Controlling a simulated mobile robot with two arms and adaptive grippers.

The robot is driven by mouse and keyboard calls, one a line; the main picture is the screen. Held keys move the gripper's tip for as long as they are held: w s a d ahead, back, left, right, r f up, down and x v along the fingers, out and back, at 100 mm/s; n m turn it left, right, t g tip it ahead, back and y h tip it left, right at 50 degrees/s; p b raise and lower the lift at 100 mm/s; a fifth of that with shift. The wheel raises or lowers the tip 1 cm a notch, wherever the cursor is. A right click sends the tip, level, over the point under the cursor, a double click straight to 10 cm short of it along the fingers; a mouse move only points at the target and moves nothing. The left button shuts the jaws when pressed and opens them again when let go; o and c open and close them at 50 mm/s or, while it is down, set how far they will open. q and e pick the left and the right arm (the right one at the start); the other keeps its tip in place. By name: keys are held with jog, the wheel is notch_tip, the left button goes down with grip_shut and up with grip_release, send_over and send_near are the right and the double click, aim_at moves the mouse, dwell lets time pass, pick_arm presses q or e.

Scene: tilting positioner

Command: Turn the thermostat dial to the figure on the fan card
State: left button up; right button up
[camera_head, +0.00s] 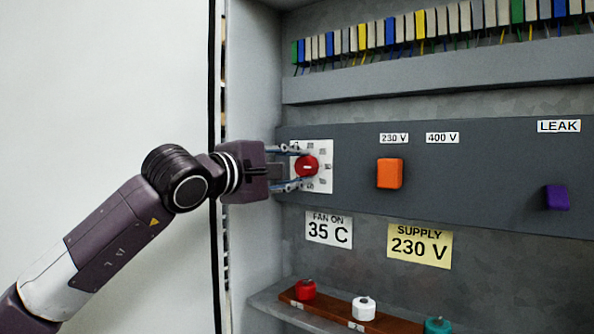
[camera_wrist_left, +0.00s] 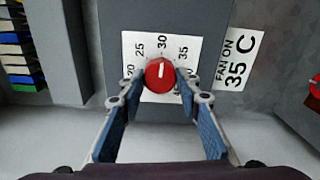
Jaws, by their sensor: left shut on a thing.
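The thermostat dial (camera_head: 307,166) is a round red knob on a white scale plate (camera_head: 325,184) at the left of the dark panel. In the left wrist view the red dial (camera_wrist_left: 160,76) has a white pointer line directed at about 30, with 25 and 35 to either side. My left gripper (camera_head: 306,167) is shut on the dial, with one finger on each side of it. The fan card (camera_head: 329,229) reads "FAN ON 35 C" below the dial; it also shows in the left wrist view (camera_wrist_left: 236,60). My right gripper is not in view.
An orange switch (camera_head: 389,173) and a purple switch (camera_head: 557,197) sit right of the dial. A yellow supply card (camera_head: 420,243) reads 230 V. Below, a brown strip (camera_head: 334,310) carries red, white and teal knobs. The cabinet's side wall (camera_head: 253,250) is close to my left gripper.

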pick_arm(q)
jog(key=m, duration=0.4)
jog(key=shift+m, duration=0.3)
jog(key=shift+f+m, duration=0.1)
jog(key=shift+m, duration=1.8)
jog(key=o, duration=1.2)
jog(key=shift+c, duration=0.2)
jog(key=shift+p, duration=0.3)
jog(key=v, duration=1.2)
